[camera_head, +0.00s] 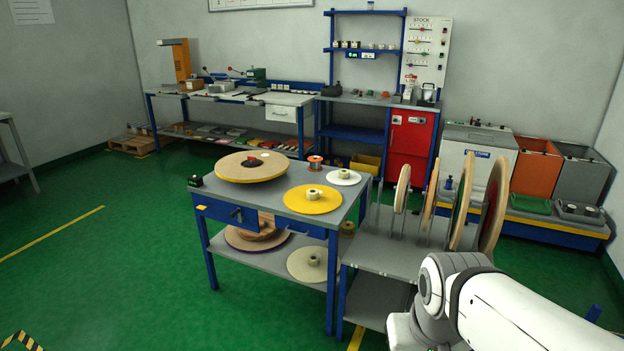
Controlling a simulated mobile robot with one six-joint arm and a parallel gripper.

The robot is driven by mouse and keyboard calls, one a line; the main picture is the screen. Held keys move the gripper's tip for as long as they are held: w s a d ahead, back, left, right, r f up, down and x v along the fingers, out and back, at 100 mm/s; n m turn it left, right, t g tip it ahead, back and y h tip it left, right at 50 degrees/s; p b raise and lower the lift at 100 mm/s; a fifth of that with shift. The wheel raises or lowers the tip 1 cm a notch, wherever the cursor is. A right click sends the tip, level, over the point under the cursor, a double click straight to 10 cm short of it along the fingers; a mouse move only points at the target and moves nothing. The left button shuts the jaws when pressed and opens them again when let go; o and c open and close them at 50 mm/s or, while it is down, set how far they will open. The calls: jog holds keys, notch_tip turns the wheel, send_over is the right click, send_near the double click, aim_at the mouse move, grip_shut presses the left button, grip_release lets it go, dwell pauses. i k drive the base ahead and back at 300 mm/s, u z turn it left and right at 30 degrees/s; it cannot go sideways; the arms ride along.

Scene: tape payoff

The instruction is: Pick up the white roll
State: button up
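A white roll (353,180), a flat disc with a cream hub on top, lies at the back right of the blue-framed grey table's top. Just in front of it lies a larger yellow roll (312,203) with a similar hub. A cream disc (302,272) with a hub lies on the shelf below. My white arm comes in from the bottom right, to the right of and nearer than the table. My gripper is not in view, so its opening and anything in it cannot be seen.
At right, a grey rack (385,256) holds several upright discs. Workbenches (300,112) line the back wall. Green floor (110,255) is clear at left.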

aim_at(342, 177)
jog(key=u, duration=0.85)
jog(key=i, duration=3.6)
jog(key=z, duration=1.15)
jog(key=i, duration=0.05)
jog(key=z, duration=0.55)
